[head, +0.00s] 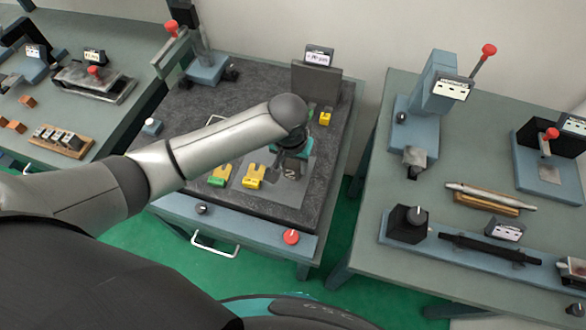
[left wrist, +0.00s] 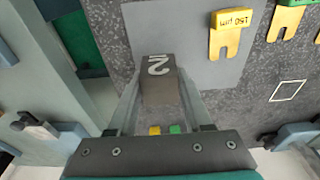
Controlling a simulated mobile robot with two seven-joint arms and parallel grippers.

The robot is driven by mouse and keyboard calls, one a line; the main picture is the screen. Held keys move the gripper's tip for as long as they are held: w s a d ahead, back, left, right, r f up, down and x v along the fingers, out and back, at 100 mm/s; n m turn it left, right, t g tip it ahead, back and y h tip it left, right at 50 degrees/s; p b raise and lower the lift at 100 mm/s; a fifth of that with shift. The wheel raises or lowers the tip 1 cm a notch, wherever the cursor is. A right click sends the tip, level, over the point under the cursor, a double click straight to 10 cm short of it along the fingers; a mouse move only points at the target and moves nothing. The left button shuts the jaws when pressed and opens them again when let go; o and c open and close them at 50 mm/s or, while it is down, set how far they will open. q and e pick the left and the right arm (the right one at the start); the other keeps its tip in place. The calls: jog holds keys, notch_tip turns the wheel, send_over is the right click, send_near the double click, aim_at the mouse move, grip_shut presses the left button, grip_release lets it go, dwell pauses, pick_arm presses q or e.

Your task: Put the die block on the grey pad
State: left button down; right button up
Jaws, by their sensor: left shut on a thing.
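The die block (head: 291,169) is a small dark grey block with a white "2" on one face. My left gripper (head: 290,156) is shut on it; the left wrist view shows the block (left wrist: 158,78) between the two fingers. The grey pad (head: 280,191) is a lighter flat rectangle on the dark speckled plate. In the left wrist view the pad (left wrist: 190,40) lies behind the block, which overlaps its edge. I cannot tell whether the block touches the pad. My forearm hides part of the plate. My right gripper is not in view.
A grey upright block (head: 316,82) stands at the plate's back. A red knob (head: 291,237) is on the front edge. The right bench (head: 460,215) carries fixtures.

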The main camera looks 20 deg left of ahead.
aim_at(291, 168)
pick_arm(q)
jog(key=shift+f, duration=1.3)
jog(key=shift+f, duration=0.1)
jog(key=shift+c, duration=1.6)
grip_release()
jog(key=r, duration=0.4)
jog(key=s+r+p, duration=0.1)
jog(key=r, duration=0.3)
jog(key=r+p, duration=0.1)
jog(key=r, duration=0.3)
jog(key=shift+s, duration=0.4)
